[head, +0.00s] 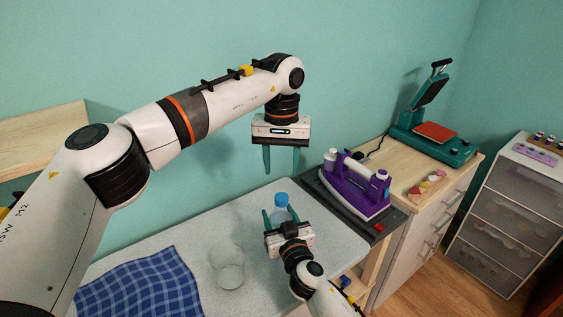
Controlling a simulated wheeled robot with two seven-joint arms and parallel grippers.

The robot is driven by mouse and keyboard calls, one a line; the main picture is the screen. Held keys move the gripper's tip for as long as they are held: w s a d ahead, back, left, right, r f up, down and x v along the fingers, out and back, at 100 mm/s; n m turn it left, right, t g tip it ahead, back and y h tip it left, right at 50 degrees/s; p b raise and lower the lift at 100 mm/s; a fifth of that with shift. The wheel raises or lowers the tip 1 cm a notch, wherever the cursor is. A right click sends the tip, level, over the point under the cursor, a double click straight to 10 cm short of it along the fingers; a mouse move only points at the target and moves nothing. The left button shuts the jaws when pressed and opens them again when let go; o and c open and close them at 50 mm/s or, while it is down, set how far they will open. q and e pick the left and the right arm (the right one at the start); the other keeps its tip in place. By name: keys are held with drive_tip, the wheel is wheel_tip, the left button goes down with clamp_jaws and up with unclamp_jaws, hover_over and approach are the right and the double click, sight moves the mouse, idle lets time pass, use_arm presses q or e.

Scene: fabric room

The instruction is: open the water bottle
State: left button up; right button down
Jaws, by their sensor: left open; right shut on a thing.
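The water bottle (281,213) stands upright on the light table, with its blue cap (281,199) on top and a clear bluish body. My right gripper (281,217) is shut on the bottle's body from the near side, one green finger on each side; the gripper's housing hides the lower part of the bottle. My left gripper (282,170) is open and empty, pointing down above the bottle with a gap between its fingertips and the cap.
A clear glass (229,274) stands left of the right gripper. A blue checked cloth (142,288) lies on the table's left. A purple machine (352,187) sits to the right, with a green heat press (432,140) on the cabinet beyond. A wooden shelf (42,137) is on the left wall.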

sight(281, 196)
use_arm(q)
drive_tip(key=shift+f, duration=0.5)
wheel_tip(281, 196, down, 7)
